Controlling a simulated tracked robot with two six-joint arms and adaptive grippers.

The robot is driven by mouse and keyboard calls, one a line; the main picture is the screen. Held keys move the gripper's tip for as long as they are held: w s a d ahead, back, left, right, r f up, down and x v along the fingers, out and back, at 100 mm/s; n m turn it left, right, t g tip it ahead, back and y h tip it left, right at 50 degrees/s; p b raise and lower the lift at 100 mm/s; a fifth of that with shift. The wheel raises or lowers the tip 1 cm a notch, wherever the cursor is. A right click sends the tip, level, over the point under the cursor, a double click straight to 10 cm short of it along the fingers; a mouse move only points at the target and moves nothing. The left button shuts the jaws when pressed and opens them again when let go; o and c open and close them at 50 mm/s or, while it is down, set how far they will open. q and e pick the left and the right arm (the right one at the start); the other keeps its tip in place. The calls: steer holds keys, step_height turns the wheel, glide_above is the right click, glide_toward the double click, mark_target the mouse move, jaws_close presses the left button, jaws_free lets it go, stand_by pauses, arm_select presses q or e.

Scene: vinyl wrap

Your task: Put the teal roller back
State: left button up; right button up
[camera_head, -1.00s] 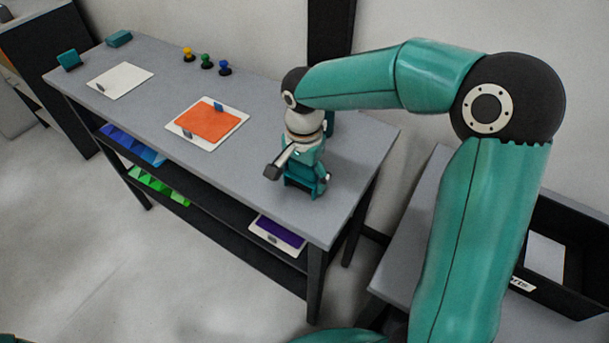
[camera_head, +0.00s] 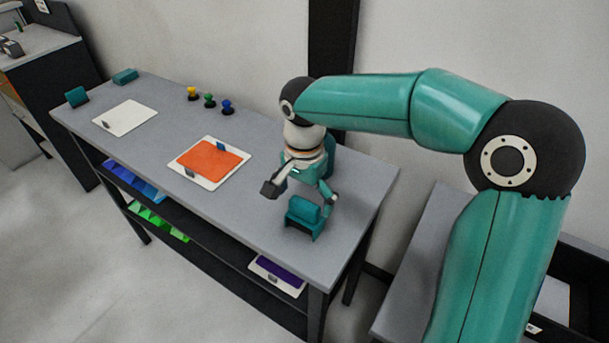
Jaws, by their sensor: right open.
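A teal block-shaped piece with a dark front (camera_head: 303,217) stands on the grey table near its right end. It may be the teal roller on its rest; I cannot tell the two apart. My right gripper (camera_head: 301,195) is open just behind and above it, with one dark fingertip to its left and the other finger to its right. Nothing shows between the fingers. Another teal piece (camera_head: 329,148) shows partly behind the gripper; its shape is mostly hidden. My left gripper is not in view.
On the table (camera_head: 235,203) lie a white board with an orange sheet (camera_head: 208,160) and a plain white board (camera_head: 125,118). Yellow, green and blue knobs (camera_head: 209,101) stand at the back. Two teal blocks (camera_head: 77,96) (camera_head: 125,76) sit far left.

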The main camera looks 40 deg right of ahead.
step_height(320, 180, up, 6)
steer(key=shift+r, duration=0.1)
stand_by(0.5)
